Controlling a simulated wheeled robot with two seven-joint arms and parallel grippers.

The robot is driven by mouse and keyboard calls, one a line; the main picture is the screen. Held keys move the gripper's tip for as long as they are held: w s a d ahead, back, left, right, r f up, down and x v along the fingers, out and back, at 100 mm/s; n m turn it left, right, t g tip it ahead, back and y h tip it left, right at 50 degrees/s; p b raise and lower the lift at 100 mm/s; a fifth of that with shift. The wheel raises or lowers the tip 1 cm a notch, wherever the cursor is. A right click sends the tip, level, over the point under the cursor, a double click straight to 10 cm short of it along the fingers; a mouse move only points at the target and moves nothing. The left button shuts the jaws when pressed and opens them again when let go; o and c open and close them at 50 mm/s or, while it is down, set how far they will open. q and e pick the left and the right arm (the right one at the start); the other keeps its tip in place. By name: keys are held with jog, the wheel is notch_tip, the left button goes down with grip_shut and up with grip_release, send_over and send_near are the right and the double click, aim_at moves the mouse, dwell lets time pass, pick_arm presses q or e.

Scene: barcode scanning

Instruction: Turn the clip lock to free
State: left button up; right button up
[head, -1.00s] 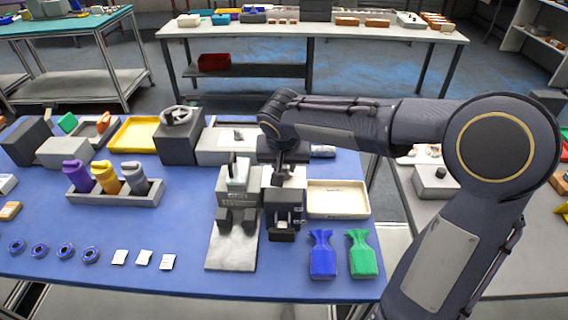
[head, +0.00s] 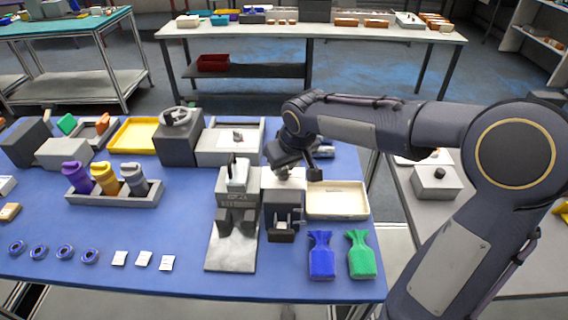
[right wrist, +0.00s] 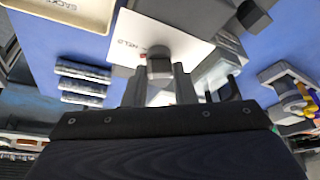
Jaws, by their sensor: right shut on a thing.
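The clip lock (right wrist: 160,65) is a small dark square knob on a pale plate (right wrist: 150,30) with lettering that looks like "HELD" beside it. The plate is the top of a dark clip block (head: 283,192) in the middle of the blue table in the head view. My right gripper (right wrist: 160,75) is shut on the knob from above, one finger on each side. In the head view the right gripper (head: 284,174) is small and partly hidden by my wrist, which leans to the right. My left gripper is not in view.
A grey stand (head: 236,200) is close at the left of the clip block. A cream tray (head: 337,212) is just right of it.

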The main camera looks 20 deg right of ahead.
jog(key=n+y, duration=0.1)
jog(key=n, duration=0.1)
jog(key=n+y+p, duration=0.1)
jog(key=n, duration=0.2)
jog(key=shift+w+d+r+n+g, duration=0.1)
jog(key=shift+d+n+g, duration=0.1)
jog(key=shift+n+g, duration=0.15)
jog(key=n+g, duration=0.1)
jog(key=n, duration=0.2)
jog(key=n+y, duration=0.1)
jog(key=n, duration=0.2)
jog(key=shift+w+g+y, duration=0.1)
jog(key=shift+g+y, duration=0.2)
jog(key=shift+g, duration=0.05)
jog(key=o, duration=1)
jog(key=b+v, duration=0.1)
jog(key=v, duration=0.6)
jog(key=shift+d+r, duration=0.2)
jog(key=shift+r, duration=0.1)
